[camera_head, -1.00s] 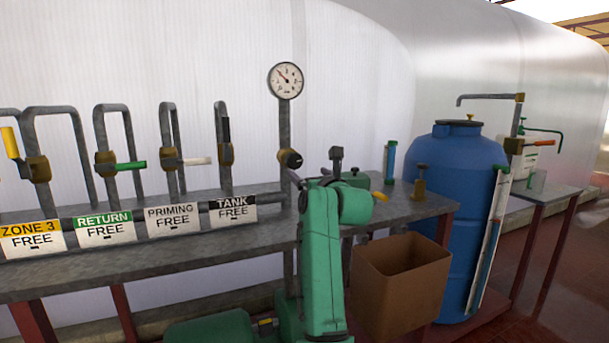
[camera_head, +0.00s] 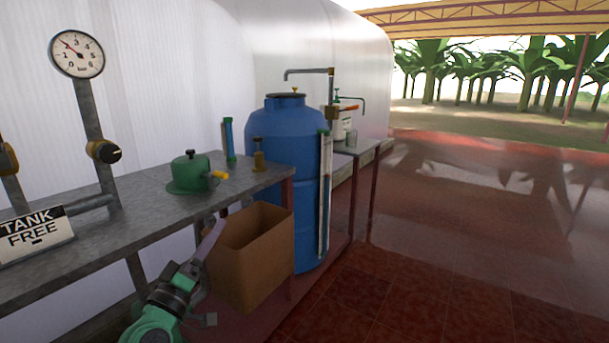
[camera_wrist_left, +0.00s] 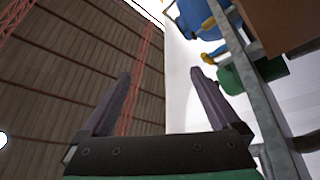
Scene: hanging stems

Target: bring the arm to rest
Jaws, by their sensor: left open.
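My left gripper (camera_head: 208,245) is low in the head view, on a green arm that enters from the bottom left. It is beside the left side of the cardboard box (camera_head: 250,262), in front of the bench edge; I cannot tell whether it touches the box. In the left wrist view, the two purple-grey fingers of the gripper (camera_wrist_left: 160,74) stand apart with nothing between them. My right gripper is in neither view.
A metal bench (camera_head: 130,205) holds a green domed fitting (camera_head: 190,173). A blue barrel (camera_head: 290,150) stands behind the box. A gauge (camera_head: 77,53) and a TANK FREE sign (camera_head: 35,235) are at left. The red tiled floor (camera_head: 430,270) at right is clear.

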